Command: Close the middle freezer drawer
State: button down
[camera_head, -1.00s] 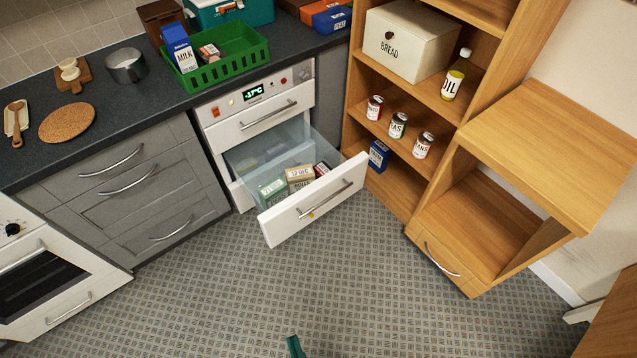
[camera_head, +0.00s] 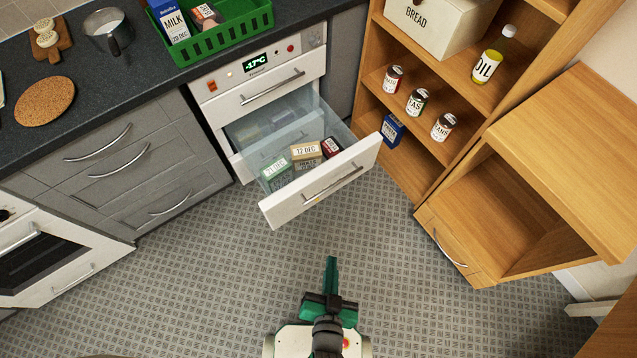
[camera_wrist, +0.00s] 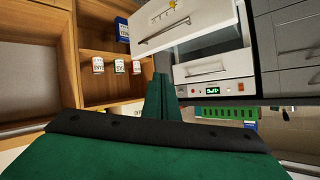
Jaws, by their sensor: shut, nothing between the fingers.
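The middle freezer drawer (camera_head: 275,205) is pulled well out of the white freezer (camera_head: 210,95). Its front has a silver bar handle (camera_head: 333,184), and several dated boxes lie inside, among them one marked 12 DEC (camera_head: 306,150). My green gripper (camera_head: 331,264) is shut and empty, over the floor in front of the drawer and apart from it. In the wrist view my gripper (camera_wrist: 161,85) points toward the freezer, and the drawer front (camera_wrist: 185,22) shows beyond it at the top.
A wooden shelf unit (camera_head: 402,175) with cans and a bread box (camera_head: 430,25) stands right of the drawer. Grey drawers (camera_head: 115,165) line the left. The patterned floor (camera_head: 200,280) between is clear.

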jog(key=w+d+f+m+g, duration=0.2)
jog(key=w+f+m, duration=0.1)
jog(key=w+f, duration=0.4)
jog(key=m+g+y, duration=0.3)
jog(key=m+y, duration=0.1)
jog(key=y, duration=0.2)
send_near(312, 184)
notch_tip(312, 184, down, 4)
jog(key=w+a, duration=0.1)
jog(key=w, duration=0.1)
jog(key=shift+w+a+r, duration=0.15)
jog(key=shift+w+a, duration=0.4)
jog(key=shift+w, duration=0.15)
